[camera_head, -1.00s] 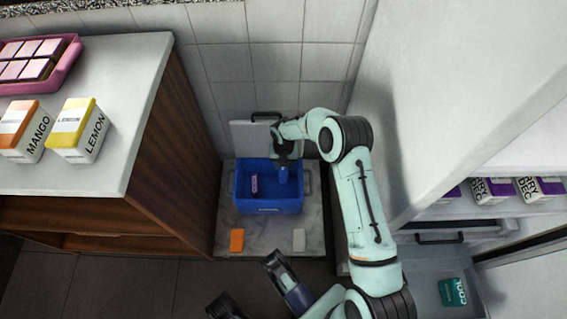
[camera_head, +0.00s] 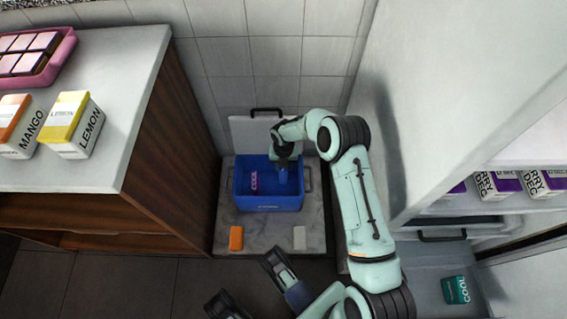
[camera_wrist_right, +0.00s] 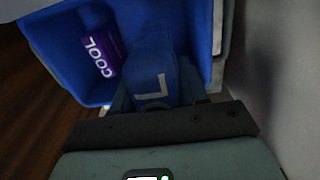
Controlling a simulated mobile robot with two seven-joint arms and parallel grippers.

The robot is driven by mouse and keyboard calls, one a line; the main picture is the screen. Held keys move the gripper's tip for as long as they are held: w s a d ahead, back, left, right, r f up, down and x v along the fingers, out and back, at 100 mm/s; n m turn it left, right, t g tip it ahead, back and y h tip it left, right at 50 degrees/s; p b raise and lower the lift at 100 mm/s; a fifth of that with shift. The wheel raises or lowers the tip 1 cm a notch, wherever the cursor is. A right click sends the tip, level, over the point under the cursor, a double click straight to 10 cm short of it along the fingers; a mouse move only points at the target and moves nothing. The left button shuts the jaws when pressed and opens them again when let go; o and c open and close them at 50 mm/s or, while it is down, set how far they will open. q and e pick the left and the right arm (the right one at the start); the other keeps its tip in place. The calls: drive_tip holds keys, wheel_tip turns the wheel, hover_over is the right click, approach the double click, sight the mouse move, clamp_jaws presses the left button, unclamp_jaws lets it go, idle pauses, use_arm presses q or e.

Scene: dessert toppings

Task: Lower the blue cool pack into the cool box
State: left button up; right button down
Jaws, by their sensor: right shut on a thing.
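The blue cool box (camera_head: 268,204) stands open on a grey slab by the tiled wall, its pale lid (camera_head: 246,130) raised behind it. My right gripper (camera_head: 284,160) is shut on the blue cool pack (camera_head: 282,176), at the right part of the box opening. The wrist view shows the pack (camera_wrist_right: 155,72) upright between the fingers, a pale letter on its face. Its lower end is hidden, so I cannot tell whether it touches the floor. A purple cool pack (camera_head: 254,182) lies in the box to its left. My left gripper (camera_head: 247,281) is open and empty in the foreground.
An orange block (camera_head: 236,238) and a white block (camera_head: 299,238) lie on the slab before the box. A wooden counter (camera_head: 165,150) stands left, a white cabinet right. A teal cool pack (camera_head: 456,290) lies in the open drawer at lower right.

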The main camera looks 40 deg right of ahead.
wheel_tip(320, 180, down, 11)
drive_tip(key=shift+f, duration=0.15)
idle(1.8)
idle(0.5)
drive_tip(key=c, duration=0.5)
unclamp_jaws()
use_arm(q)
drive_tip(key=s+g, duration=0.2)
drive_tip(key=s, duration=0.3)
drive_tip(key=w+r+t+p, duration=0.3)
drive_tip(key=w, duration=0.4)
drive_tip(key=shift+w+d+r+p, duration=0.2)
drive_tip(key=shift+w+r+p, duration=0.1)
drive_tip(key=shift+r+p, duration=0.1)
use_arm(e)
wheel_tip(320, 180, up, 13)
drive_tip(key=shift+r, duration=0.15)
